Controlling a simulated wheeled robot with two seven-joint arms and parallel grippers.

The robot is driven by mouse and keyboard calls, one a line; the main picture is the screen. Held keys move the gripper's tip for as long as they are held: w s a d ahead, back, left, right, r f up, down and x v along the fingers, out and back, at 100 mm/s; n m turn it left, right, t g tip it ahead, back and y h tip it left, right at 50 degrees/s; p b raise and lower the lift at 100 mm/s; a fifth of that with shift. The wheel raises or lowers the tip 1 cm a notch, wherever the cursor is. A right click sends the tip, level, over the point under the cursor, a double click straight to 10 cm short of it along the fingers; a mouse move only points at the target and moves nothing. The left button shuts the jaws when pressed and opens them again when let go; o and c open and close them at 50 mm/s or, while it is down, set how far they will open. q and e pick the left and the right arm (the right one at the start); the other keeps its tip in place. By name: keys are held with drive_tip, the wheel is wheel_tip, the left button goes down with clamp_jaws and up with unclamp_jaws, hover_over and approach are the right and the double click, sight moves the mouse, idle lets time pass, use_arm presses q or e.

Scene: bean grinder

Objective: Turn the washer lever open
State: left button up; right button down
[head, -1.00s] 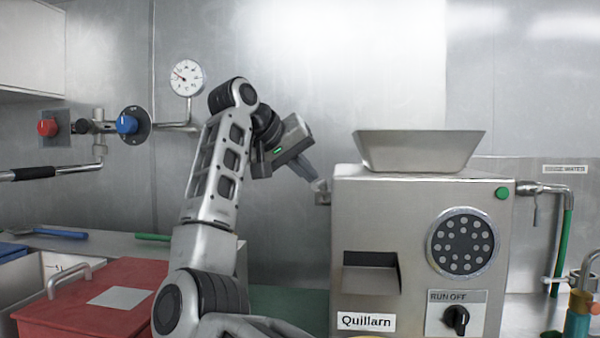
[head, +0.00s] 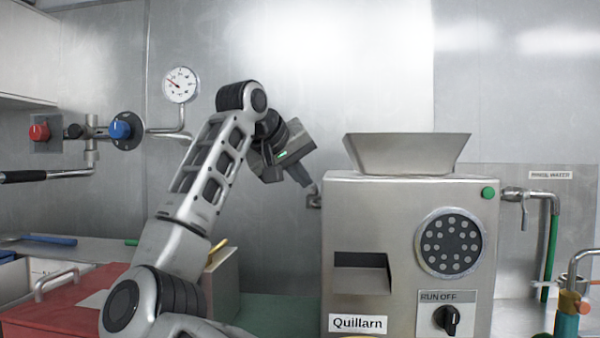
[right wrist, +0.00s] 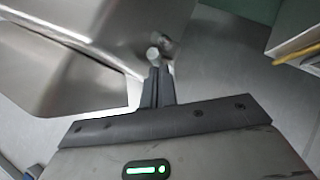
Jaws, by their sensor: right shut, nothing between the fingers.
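The grey metal grinder (head: 345,220) stands right of centre, with a hopper on top. A short metal stub (head: 314,200) sticks out of its left side. In the right wrist view a round-ended metal peg (right wrist: 153,54) shows there, by the grinder wall. My right gripper (head: 306,183) is shut and empty, its fingertips close to this stub; I cannot tell whether they touch. A tap with a small hanging lever (head: 525,215) is on the pipe right of the grinder, near the label "RINSE WATER". Which part is the washer lever is not marked. My left gripper is out of view.
A RUN/OFF knob (head: 448,318) is on the grinder's front. Red (head: 40,132) and blue (head: 120,130) valve knobs and a gauge (head: 180,84) are on the left wall. A red lidded box (head: 50,315) stands at lower left. A green hose (head: 550,240) hangs at right.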

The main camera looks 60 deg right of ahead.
drive_tip(key=shift+w+d+f, duration=0.25)
drive_tip(key=shift+w+f, duration=0.05)
drive_tip(key=shift+w, duration=0.1)
drive_tip(key=p+v, duration=0.2)
drive_tip(key=v, duration=1.4)
drive_tip(key=shift+s+r, duration=0.15)
drive_tip(key=shift+r, duration=0.1)
drive_tip(key=shift+a, duration=0.1)
